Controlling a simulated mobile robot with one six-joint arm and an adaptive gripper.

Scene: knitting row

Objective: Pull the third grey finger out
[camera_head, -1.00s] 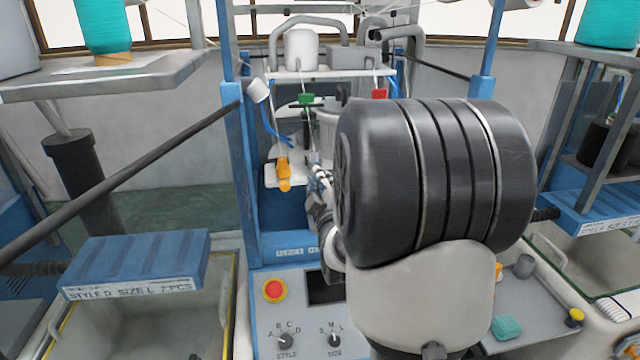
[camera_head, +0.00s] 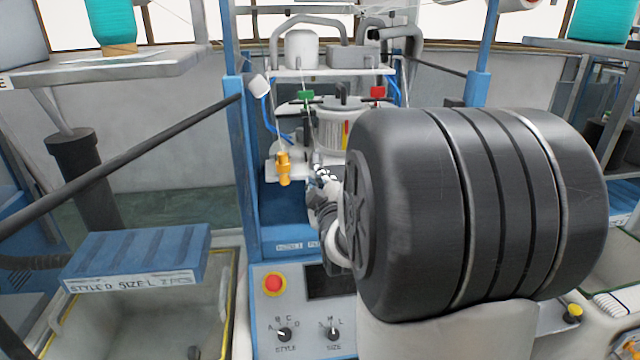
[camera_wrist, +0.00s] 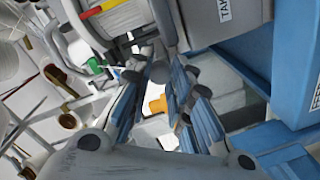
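The knitting machine's ribbed grey drum (camera_head: 338,128) stands in the blue frame, with a yellow and red strip on its side. It also shows at the top of the wrist view (camera_wrist: 125,22). My gripper (camera_head: 322,176) is small in the head view, in front of and just below the drum. In the wrist view my gripper (camera_wrist: 155,100) has its blue-padded fingers apart, with a gap between them. An orange part (camera_wrist: 156,104) shows through the gap, beyond the fingers. I cannot pick out the separate grey fingers, nor which is third; my arm hides part of the machine.
An orange fitting (camera_head: 283,168) hangs left of my gripper. Blue posts stand on both sides.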

